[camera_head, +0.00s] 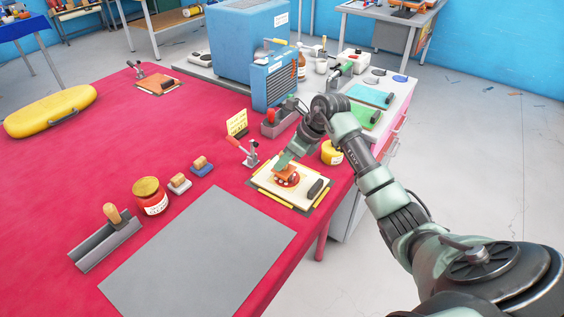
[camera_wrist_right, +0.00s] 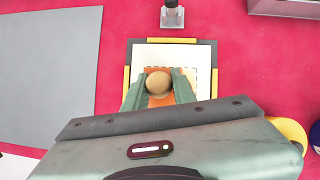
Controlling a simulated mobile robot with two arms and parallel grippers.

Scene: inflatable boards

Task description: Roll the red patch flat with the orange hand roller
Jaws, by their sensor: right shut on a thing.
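My right gripper (camera_head: 284,164) is shut on the orange hand roller (camera_head: 285,173), right over the pale board. In the right wrist view the roller's round tan knob (camera_wrist_right: 158,82) sits between the two green fingers, with orange showing below it. The red patch (camera_head: 291,183) shows as a red edge under and around the roller on the cream sheet; most of it is hidden. I cannot tell how firmly the roller presses on it. The cream sheet (camera_head: 265,177) lies on a dark board with yellow edge strips. My left gripper is not in view.
A dark block (camera_head: 315,188) lies on the sheet's right side. A toggle clamp (camera_head: 250,155) stands behind the board. A yellow tub (camera_head: 331,153) is to the right.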

